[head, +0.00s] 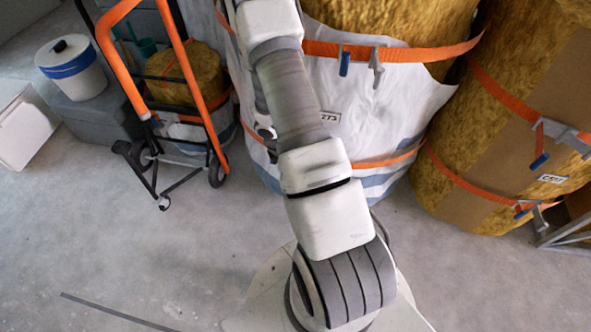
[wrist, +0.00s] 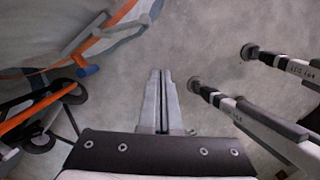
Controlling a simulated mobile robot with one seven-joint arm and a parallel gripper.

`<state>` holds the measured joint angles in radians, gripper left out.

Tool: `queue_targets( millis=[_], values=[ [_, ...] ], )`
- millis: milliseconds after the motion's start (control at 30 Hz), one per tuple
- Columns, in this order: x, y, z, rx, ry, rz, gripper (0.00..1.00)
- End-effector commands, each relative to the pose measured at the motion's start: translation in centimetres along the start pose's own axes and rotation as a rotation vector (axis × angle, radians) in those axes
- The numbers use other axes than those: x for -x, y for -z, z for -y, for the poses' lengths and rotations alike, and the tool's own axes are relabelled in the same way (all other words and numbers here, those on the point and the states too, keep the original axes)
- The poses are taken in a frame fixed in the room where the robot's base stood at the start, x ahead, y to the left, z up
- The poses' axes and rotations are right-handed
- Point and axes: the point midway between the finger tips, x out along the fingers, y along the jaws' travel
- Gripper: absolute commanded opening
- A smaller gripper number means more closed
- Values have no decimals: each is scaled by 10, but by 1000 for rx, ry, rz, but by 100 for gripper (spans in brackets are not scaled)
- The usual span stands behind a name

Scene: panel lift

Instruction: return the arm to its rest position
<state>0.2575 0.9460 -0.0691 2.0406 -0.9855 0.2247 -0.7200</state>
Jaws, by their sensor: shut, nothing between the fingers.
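My arm (head: 298,110) rises from its round base at the bottom of the head view and runs up past the top edge, so my gripper is out of that view. In the wrist view my gripper (wrist: 161,74) points away from the camera over bare grey floor. Its two grey fingers lie side by side, closed, with nothing between them.
Strapped yellow rolls stand behind my arm, one in white wrapping (head: 395,110), another at right (head: 500,150). An orange hand truck (head: 193,85) and white bucket (head: 72,68) are at left. Two black-and-white poles (wrist: 255,125) show at right in the wrist view.

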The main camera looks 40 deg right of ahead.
Motion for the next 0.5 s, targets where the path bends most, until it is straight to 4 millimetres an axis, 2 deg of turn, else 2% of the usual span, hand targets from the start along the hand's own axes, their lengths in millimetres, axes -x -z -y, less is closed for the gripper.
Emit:
queue_targets(
  millis=[133,500],
  values=[
    [10,0,1,1,0,0,0],
    [10,0,1,1,1,0,0]
  ],
)
